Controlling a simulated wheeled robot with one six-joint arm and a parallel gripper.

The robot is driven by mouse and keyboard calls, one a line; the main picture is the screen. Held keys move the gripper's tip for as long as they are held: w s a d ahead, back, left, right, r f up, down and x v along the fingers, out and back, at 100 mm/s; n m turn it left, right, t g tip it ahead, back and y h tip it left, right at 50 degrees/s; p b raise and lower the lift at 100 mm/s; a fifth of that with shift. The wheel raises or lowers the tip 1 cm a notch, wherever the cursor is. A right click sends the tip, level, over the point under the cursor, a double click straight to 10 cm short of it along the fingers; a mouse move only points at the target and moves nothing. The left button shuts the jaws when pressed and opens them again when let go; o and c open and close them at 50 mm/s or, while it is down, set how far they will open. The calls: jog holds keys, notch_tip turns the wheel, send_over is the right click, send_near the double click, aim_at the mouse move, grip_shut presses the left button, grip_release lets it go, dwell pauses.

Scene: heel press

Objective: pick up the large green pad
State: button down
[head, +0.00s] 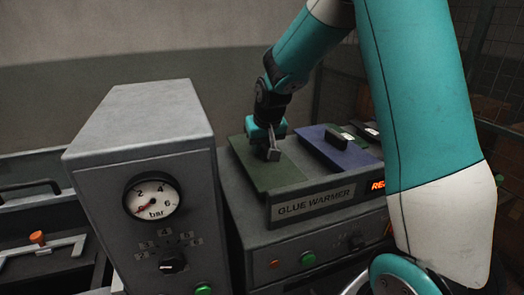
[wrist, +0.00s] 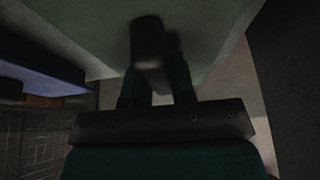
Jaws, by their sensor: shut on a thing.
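The large green pad (head: 262,173) is a flat dark green plate on the left part of the glue warmer's top. My gripper (head: 269,148) points down over its middle and is shut on the pad's handle. In the wrist view the dark handle (wrist: 147,38) stands between the two fingers of my gripper (wrist: 155,72), with the pad's surface (wrist: 215,22) around it. The pad looks flat on the warmer; I cannot tell whether it is slightly raised. The fingers hide most of the handle in the head view.
The glue warmer (head: 328,199) also bears a blue pad (head: 346,153) with a dark handle, right of the green one. A grey press box with a gauge (head: 152,198) stands close on the left, higher than the warmer top.

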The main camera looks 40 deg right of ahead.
notch_tip(320, 180, up, 20)
jog(key=b, duration=0.3)
jog(key=shift+f, duration=0.25)
